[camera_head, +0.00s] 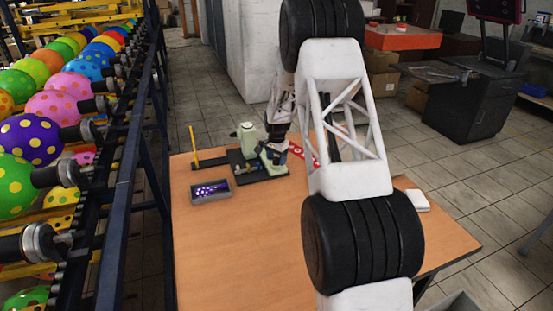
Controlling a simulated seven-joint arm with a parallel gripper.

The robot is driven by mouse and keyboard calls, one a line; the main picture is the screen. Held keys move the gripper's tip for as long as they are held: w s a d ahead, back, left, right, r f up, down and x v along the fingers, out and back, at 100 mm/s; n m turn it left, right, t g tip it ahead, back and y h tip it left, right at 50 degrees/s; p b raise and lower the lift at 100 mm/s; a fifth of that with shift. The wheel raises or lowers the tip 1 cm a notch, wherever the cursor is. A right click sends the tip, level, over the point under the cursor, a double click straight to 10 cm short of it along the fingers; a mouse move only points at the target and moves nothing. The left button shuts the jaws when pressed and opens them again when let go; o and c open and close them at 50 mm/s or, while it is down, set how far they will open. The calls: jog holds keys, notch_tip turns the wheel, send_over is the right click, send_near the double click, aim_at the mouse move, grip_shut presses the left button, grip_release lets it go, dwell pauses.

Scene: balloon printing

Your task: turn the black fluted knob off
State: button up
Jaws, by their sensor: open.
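A small pale green machine (246,131) stands on a black base (236,163) on the wooden table. My gripper (276,152) is low at the right side of this machine, pointing down, and it is open. From this view I cannot tell whether it touches the machine. I cannot make out the black fluted knob; the gripper and wrist cover part of the machine's right side, and details there are very small.
A grey tray (211,191) with purple dotted items lies in front of the machine. A yellow upright post (194,143) stands to its left. A white block (417,200) lies at the table's right. The front of the wooden table (240,250) is clear. A balloon rack (130,165) flanks the left.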

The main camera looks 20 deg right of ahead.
jog(key=c, duration=0.9)
jog(key=shift+n, duration=0.3)
jog(key=n, duration=0.3)
jog(key=shift+n, duration=0.4)
jog(key=n, duration=0.4)
jog(key=shift+n, duration=0.3)
jog(key=n, duration=0.4)
jog(key=shift+n, duration=0.3)
jog(key=shift+a+n, duration=0.1)
jog(key=shift+n, duration=2.1)
